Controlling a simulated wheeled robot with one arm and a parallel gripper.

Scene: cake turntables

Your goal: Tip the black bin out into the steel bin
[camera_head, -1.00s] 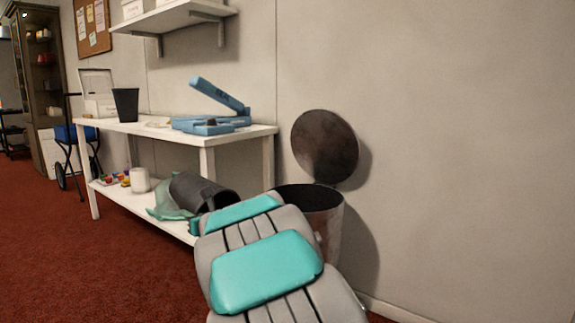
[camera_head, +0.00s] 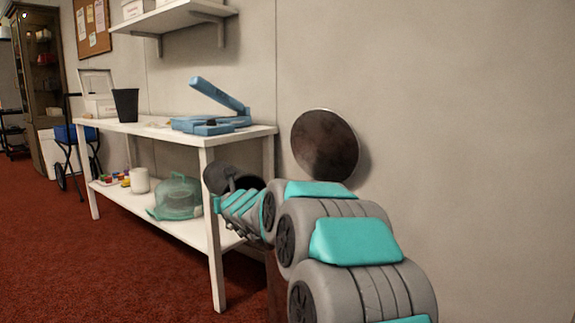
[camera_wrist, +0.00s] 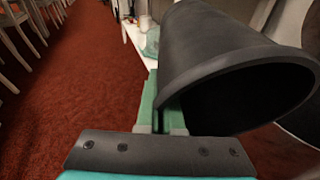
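My gripper (camera_wrist: 160,115) is shut on the wall of the black bin (camera_wrist: 215,50), near its rim. The bin is held in the air, lying over on its side, and its dark mouth faces right in the wrist view. In the head view the black bin (camera_head: 215,178) shows beyond my arm, in front of the wall-side end of the table. The steel bin's open round lid (camera_head: 325,145) stands up against the wall. The steel bin's body (camera_head: 277,287) is almost all hidden behind my arm. I cannot see what is inside either bin.
A white table (camera_head: 215,245) stands left of the steel bin, with a blue device (camera_head: 210,122) and a dark cup (camera_head: 126,105) on top. Red carpet lies open in front.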

